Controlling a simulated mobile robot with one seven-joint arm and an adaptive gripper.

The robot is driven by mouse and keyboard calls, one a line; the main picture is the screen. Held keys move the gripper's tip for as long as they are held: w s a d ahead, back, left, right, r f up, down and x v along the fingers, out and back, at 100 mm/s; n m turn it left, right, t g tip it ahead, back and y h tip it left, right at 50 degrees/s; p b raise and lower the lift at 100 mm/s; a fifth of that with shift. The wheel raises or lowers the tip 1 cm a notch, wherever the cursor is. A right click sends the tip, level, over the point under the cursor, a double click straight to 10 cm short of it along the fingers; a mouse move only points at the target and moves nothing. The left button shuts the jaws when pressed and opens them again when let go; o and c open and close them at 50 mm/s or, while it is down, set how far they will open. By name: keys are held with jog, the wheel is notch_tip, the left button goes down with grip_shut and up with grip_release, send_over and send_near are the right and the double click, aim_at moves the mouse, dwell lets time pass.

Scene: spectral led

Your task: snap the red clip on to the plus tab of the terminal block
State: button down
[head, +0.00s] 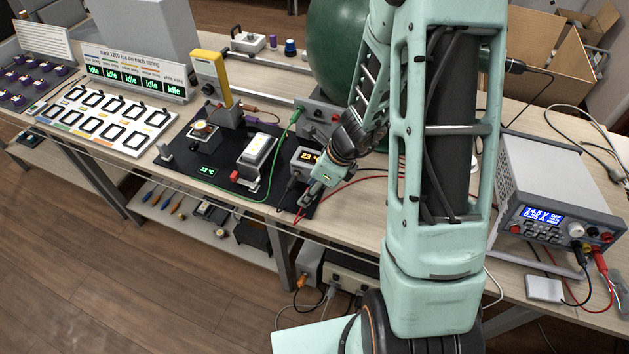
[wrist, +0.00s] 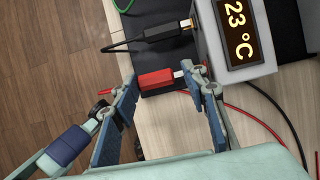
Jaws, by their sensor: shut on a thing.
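The red clip (wrist: 156,78) lies between the finger pads of my gripper (wrist: 160,80) in the wrist view, and my gripper is shut on it. Its pale metal end points right, close to the side of a grey box with a lit 23 °C display (wrist: 239,30). A black clip (wrist: 165,32) sits parallel above it, its end at a brass-coloured tab (wrist: 187,24) on that box. The plus tab is not clearly visible; I cannot tell whether the red clip touches it. In the head view my gripper (head: 311,193) is low beside the display box (head: 306,157).
A red lead (wrist: 263,123) and a black lead run across the table near my gripper. A power supply (head: 555,200) stands at the right. A lamp-like fixture (head: 257,151), a green lead (head: 272,165) and a yellow meter (head: 210,76) are left of the display box.

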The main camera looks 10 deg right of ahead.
jog(key=shift+w+d, duration=0.1)
jog(key=shift+w, duration=0.05)
jog(key=shift+s+a+b, duration=0.3)
jog(key=shift+s, duration=0.15)
dwell(1.3)
jog(key=shift+w+d, duration=0.1)
dwell(0.4)
jog(key=shift+w+d+r+p, duration=0.1)
jog(key=shift+w+d+p, duration=0.15)
jog(key=shift+w+p, duration=0.1)
jog(key=shift+a, duration=0.1)
jog(key=shift+s+a+b, duration=0.25)
jog(key=shift+s+b, duration=0.15)
jog(key=shift+s, duration=0.05)
